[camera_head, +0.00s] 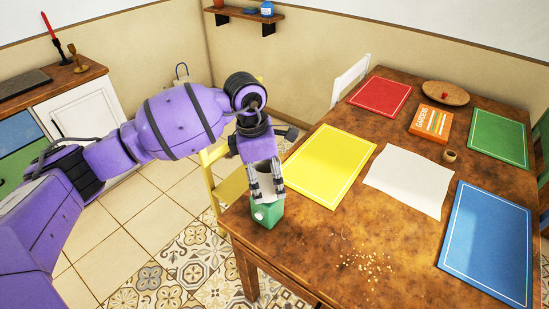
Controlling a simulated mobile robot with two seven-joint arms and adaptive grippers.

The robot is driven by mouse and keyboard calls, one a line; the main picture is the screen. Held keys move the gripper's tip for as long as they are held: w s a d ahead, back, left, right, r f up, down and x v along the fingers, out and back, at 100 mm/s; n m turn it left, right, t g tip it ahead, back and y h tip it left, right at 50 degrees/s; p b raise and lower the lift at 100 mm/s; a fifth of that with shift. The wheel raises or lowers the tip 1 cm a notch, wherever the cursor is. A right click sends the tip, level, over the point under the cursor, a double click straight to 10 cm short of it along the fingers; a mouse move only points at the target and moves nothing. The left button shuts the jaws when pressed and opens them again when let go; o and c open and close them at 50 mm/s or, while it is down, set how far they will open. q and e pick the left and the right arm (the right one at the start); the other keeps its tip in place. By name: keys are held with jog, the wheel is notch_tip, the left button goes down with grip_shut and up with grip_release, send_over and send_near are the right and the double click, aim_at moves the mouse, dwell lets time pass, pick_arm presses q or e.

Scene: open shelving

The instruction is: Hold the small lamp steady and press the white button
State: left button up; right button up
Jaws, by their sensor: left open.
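A small green lamp (270,212) stands at the near left corner of the wooden table (318,226). A white round button (259,216) shows low on its front left side. My left gripper (266,195) points down over the lamp, its fingers open on either side of a pale part above the green body. I cannot tell whether the fingers touch it. The gripper hides the top of the lamp. My right gripper is not in view.
Yellow (329,163), red (380,96), green (497,137) and blue (487,240) placemats lie on the table. A white sheet (410,180), an orange box (431,123), a round board (445,93) and a small cup (449,156) are there too. Crumbs (368,264) lie near the front. A yellow chair (232,187) stands beside the table.

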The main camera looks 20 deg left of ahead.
pick_arm(q)
jog(key=shift+f, duration=0.25)
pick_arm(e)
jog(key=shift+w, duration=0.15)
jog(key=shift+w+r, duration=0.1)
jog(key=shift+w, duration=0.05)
pick_arm(q)
jog(key=c, duration=1.6)
jog(key=shift+c, duration=0.2)
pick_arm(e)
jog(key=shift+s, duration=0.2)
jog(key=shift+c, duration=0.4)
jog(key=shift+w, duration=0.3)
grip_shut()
